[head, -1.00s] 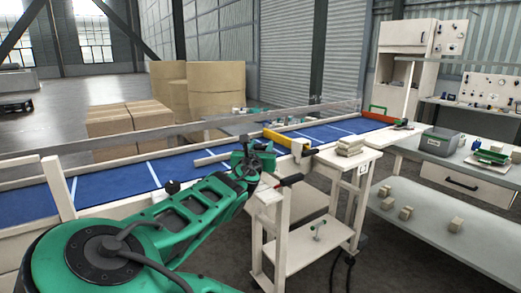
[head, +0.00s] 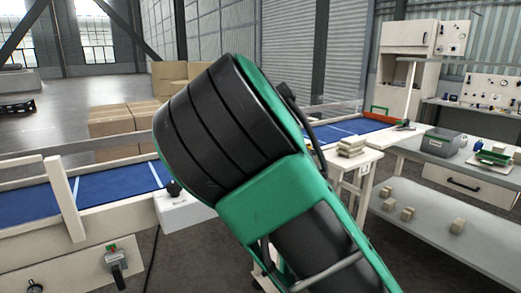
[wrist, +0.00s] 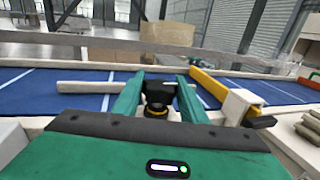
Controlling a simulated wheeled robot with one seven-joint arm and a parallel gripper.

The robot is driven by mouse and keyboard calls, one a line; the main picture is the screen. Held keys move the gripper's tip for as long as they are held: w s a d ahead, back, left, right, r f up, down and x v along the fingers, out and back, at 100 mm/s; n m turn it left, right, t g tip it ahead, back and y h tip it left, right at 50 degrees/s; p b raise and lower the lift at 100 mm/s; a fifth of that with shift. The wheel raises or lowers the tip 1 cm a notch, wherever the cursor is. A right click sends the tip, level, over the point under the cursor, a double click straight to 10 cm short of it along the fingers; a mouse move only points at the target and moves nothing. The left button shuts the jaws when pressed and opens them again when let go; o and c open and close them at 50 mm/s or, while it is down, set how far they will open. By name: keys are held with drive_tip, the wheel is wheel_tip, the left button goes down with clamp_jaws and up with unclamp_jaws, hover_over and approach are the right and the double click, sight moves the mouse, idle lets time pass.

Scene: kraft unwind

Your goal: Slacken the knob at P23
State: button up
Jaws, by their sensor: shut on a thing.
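In the wrist view, a black knob (wrist: 157,92) with a yellow ring at its base stands at the near side of the blue conveyor. The two green fingers of my gripper (wrist: 159,84) are on either side of the knob, closed on it. I cannot read a P23 label on it. In the head view my own arm covers this spot, so gripper and held knob are hidden there. Another black knob (head: 173,188) sits on a white block at the conveyor's near edge, left of my arm.
The blue conveyor (head: 108,185) runs behind my arm, with a yellow bar (wrist: 207,84) across it in the wrist view. A switch handle (head: 116,264) is on the conveyor's front at lower left. Cartons (head: 125,127) stand behind. A bench (head: 455,181) is at right.

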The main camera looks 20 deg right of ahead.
drive_tip(key=shift+f+n+y, duration=0.3)
drive_tip(key=shift+n+y, duration=0.2)
drive_tip(key=shift+y, duration=0.1)
idle(0.3)
drive_tip(key=o, duration=1.1)
drive_tip(key=shift+a, duration=0.1)
drive_tip(key=shift+c, duration=0.2)
drive_tip(key=shift+r, duration=0.2)
drive_tip(key=shift+r, duration=0.2)
wheel_tip(320, 180, up, 3)
drive_tip(key=shift+w+r, duration=0.1)
drive_tip(key=shift+r, duration=0.1)
drive_tip(key=shift+s+a+r, duration=0.2)
drive_tip(key=shift+a, duration=0.25)
drive_tip(key=shift+s+a+r, duration=0.15)
drive_tip(key=shift+s+a, duration=0.05)
drive_tip(key=shift+a, duration=0.2)
drive_tip(key=s+a+r, duration=0.5)
drive_tip(key=a+r, duration=0.1)
drive_tip(key=a, duration=0.2)
drive_tip(key=shift+a, duration=0.1)
